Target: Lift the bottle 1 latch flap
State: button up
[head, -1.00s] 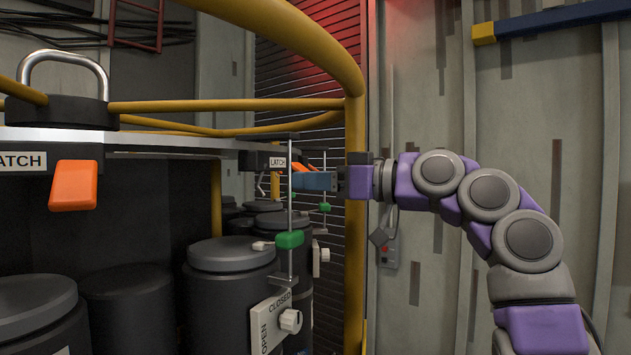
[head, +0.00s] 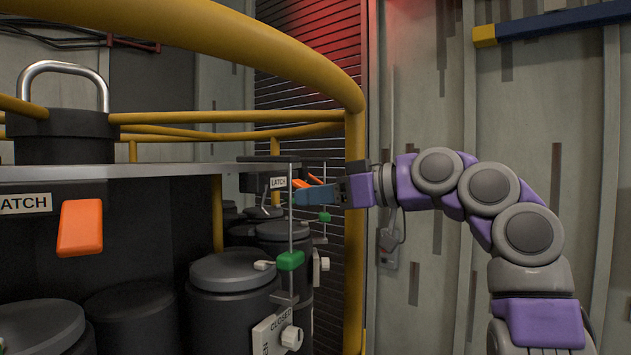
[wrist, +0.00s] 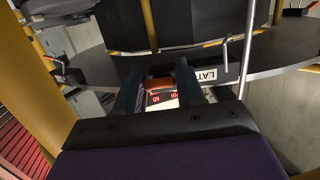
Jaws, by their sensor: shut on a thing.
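The orange latch flap (head: 300,183) sits at the platform edge beside a LATCH label (head: 278,183). My gripper (head: 312,195) reaches it from the right, with its blue fingers just below and beside the orange. In the wrist view the flap (wrist: 158,84) lies between the two fingers of my gripper (wrist: 158,88), which are shut on it. A red and white marking (wrist: 160,98) shows just below the flap between the fingers. The fingers partly hide the flap, so its exact angle is unclear.
A yellow guard rail post (head: 354,230) stands beside my wrist. Another orange flap (head: 80,228) is at the left. The wall at right leaves free room.

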aim_at(308, 186)
jog(key=r+h+p, duration=0.1)
jog(key=p, duration=0.1)
jog(key=g+h+p, duration=0.1)
jog(key=p, duration=0.2)
jog(key=r+h+p, duration=0.1)
jog(key=p, duration=0.2)
jog(key=shift+s+d+r, duration=0.1)
jog(key=shift+d+r, duration=0.15)
jog(key=shift+r, duration=0.1)
jog(key=shift+c, duration=0.5)
jog(key=h+p, duration=0.1)
jog(key=p, duration=0.2)
jog(key=g+h+p, duration=0.1)
jog(key=p, duration=0.2)
jog(key=shift+r+h, duration=0.3)
jog(key=shift+r, duration=0.05)
jog(key=shift+g+p, duration=0.3)
jog(key=shift+p, duration=0.1)
